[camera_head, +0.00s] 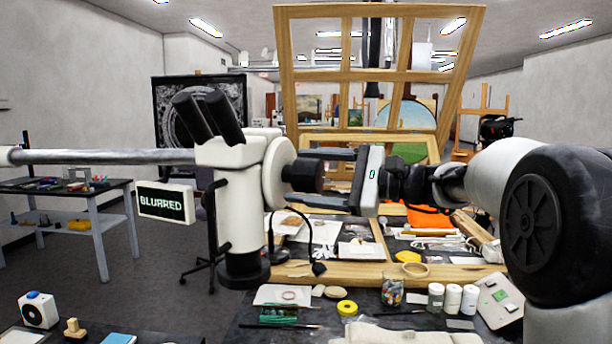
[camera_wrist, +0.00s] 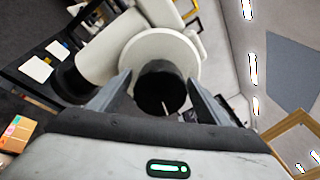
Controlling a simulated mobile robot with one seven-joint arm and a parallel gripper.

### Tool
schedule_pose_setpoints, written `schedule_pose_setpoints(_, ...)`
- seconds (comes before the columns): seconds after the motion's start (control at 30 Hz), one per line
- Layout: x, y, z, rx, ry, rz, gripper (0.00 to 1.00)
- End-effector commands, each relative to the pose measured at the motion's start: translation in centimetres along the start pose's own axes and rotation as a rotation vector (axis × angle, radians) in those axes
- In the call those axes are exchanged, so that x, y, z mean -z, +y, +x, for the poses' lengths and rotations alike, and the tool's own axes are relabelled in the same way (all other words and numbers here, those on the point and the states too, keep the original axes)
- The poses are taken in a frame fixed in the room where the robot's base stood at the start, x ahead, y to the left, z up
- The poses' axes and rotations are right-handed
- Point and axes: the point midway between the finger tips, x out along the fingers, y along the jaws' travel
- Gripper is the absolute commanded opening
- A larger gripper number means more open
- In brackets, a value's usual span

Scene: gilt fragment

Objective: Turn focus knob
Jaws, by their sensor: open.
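The focus knob (camera_head: 303,174) is a black cylinder on a round white disc (camera_head: 277,173), on the right side of a white microscope (camera_head: 238,200) with two black eyepieces. A small sign (camera_head: 166,201) on the microscope reads "BLURRED". My gripper (camera_head: 322,176) is open, reaching in from the right, with its fingers around the knob. In the wrist view the knob (camera_wrist: 160,88) shows between the two fingertips, with a visible gap on the finger sides. Whether either finger touches it I cannot tell.
Below is a cluttered workbench with a yellow tape roll (camera_head: 347,308), a glass jar (camera_head: 391,291) and white bottles (camera_head: 453,298). A large wooden frame (camera_head: 290,90) stands behind. A side table (camera_head: 95,190) stands at the far left.

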Motion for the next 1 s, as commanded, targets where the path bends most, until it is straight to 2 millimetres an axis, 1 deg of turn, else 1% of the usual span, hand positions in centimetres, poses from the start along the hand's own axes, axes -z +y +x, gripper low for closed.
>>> schedule_pose_setpoints(0.1,-0.01,-0.01,0.36,0.0,0.0,0.0,0.71)
schedule_pose_setpoints(0.3,0.0,-0.01,0.37,0.001,0.0,0.0,0.71)
schedule_pose_setpoints(0.33,0.0,-0.01,0.37,0.001,0.0,0.0,0.69)
schedule_pose_setpoints(0.57,0.0,-0.02,0.35,0.001,0.0,0.0,0.3)
schedule_pose_setpoints(0.83,-0.16,-0.23,0.32,0.001,0.001,0.03,0.3)
schedule_pose_setpoints(1.0,-0.31,-0.41,0.31,0.0,0.002,0.114,0.3)
